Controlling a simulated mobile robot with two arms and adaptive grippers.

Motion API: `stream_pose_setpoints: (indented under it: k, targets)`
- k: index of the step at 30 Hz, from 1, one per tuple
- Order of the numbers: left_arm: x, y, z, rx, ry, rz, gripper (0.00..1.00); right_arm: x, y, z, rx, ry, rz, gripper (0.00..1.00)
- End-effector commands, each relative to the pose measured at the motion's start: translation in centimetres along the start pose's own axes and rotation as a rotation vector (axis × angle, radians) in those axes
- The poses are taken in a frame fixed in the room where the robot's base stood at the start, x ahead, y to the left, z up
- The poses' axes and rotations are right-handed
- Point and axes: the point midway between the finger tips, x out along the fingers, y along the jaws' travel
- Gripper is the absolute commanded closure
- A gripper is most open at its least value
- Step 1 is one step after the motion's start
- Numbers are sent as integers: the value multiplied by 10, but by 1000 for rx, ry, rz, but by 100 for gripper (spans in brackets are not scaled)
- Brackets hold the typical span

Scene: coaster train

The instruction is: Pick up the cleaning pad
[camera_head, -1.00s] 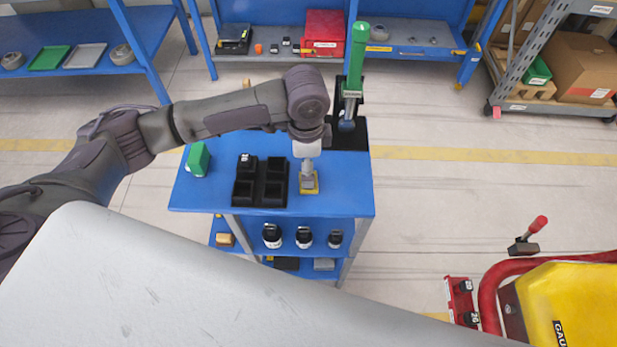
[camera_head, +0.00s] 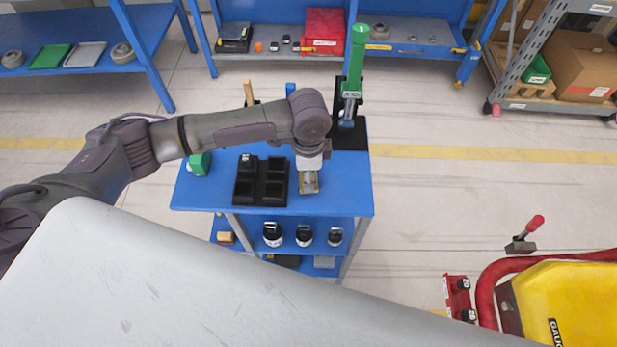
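A small yellow-edged piece (camera_head: 304,191), which looks like the cleaning pad, lies on or just above the blue cart top (camera_head: 345,195), right of a black tray. It is mostly hidden by my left gripper. My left gripper (camera_head: 309,184) points down right over it, at the end of the arm that comes in from the left. From this steep angle the fingers are small and overlap the piece, so I cannot tell whether they are closed on it. My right gripper is not in view.
The black compartment tray (camera_head: 262,182) stands close left of the gripper. A green block (camera_head: 200,164) is at the cart's left, partly behind my arm. A green upright tool (camera_head: 354,62) stands behind the wrist. Several black-capped jars (camera_head: 304,235) sit on the lower shelf.

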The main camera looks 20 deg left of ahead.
Motion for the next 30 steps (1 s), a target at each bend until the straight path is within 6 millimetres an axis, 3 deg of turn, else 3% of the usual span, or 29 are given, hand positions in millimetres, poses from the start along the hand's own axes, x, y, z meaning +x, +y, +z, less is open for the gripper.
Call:
stream_pose_setpoints:
  k: [11,18,30]
  targets:
    - [-7,0,0,1,2,-1,86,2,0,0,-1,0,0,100]
    - [-43,0,-3,2,5,-3,86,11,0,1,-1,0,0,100]
    - [-94,42,-82,4,4,0,86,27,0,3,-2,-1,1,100]
